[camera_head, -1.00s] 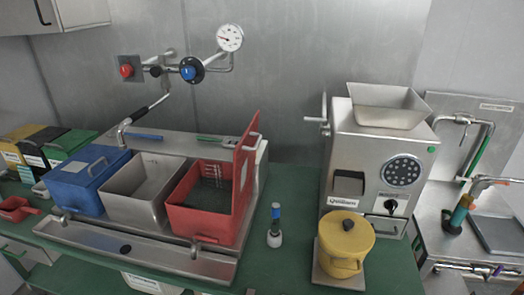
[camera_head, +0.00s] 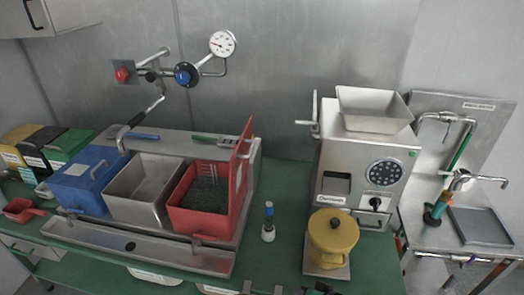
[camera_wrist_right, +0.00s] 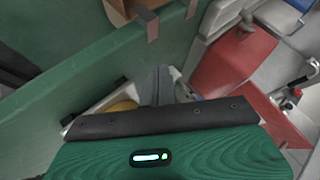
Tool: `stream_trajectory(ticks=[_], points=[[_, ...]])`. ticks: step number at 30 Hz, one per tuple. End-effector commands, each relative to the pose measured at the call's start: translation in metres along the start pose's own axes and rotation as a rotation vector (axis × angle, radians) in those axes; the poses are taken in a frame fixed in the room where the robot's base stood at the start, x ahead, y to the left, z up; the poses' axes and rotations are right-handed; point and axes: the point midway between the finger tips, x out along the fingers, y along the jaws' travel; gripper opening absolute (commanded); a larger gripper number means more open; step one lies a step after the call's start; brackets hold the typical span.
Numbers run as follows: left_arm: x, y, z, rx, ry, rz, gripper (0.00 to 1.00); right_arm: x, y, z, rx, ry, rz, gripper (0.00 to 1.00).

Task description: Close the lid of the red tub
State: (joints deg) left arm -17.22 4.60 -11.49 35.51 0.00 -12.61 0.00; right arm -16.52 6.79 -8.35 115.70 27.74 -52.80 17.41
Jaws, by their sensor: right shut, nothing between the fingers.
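The red tub (camera_head: 200,221) stands at the right end of a row of bins on the metal stand. Its lid (camera_head: 240,168) is open, standing nearly upright along the tub's right side. Dark grains (camera_head: 207,193) show inside. My right gripper (camera_head: 319,288) barely shows at the bottom edge of the head view, near the counter's front edge, well right of the tub and apart from it. In the right wrist view its grey fingers (camera_wrist_right: 158,85) are together and hold nothing. My left gripper is not in view.
A grey bin (camera_head: 137,202) and a blue bin (camera_head: 85,185) stand left of the tub. A small blue-topped tool (camera_head: 268,226), a yellow pot (camera_head: 333,235) and a grinder (camera_head: 345,160) are to its right. Green counter is clear around the small tool.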

Motion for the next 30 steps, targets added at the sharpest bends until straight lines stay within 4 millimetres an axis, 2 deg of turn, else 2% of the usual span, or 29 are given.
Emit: stream_trajectory(ticks=[1, 5, 9, 12, 15, 18, 22, 30], points=[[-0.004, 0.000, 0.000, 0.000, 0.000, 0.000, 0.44, -0.001, -0.019, -0.023, 0.053, 0.044, -0.065, 0.00], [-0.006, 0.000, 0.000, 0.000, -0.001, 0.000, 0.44, -0.001, -0.062, -0.082, 0.242, 0.156, -0.260, 0.00], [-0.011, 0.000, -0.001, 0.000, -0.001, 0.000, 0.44, -0.013, -0.105, -0.154, 0.491, 0.261, -0.500, 0.00], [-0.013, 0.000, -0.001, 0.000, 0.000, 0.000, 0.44, -0.027, -0.128, -0.201, 0.664, 0.311, -0.660, 0.00], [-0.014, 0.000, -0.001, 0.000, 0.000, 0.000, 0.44, -0.039, -0.141, -0.234, 0.795, 0.335, -0.777, 0.00], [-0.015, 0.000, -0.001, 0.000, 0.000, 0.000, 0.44, -0.045, -0.146, -0.251, 0.870, 0.343, -0.840, 0.00], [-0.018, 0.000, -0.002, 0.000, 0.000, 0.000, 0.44, -0.045, -0.151, -0.261, 0.900, 0.346, -0.865, 0.00], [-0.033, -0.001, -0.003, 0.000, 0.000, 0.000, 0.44, -0.018, -0.176, -0.289, 0.897, 0.346, -0.863, 0.00]])
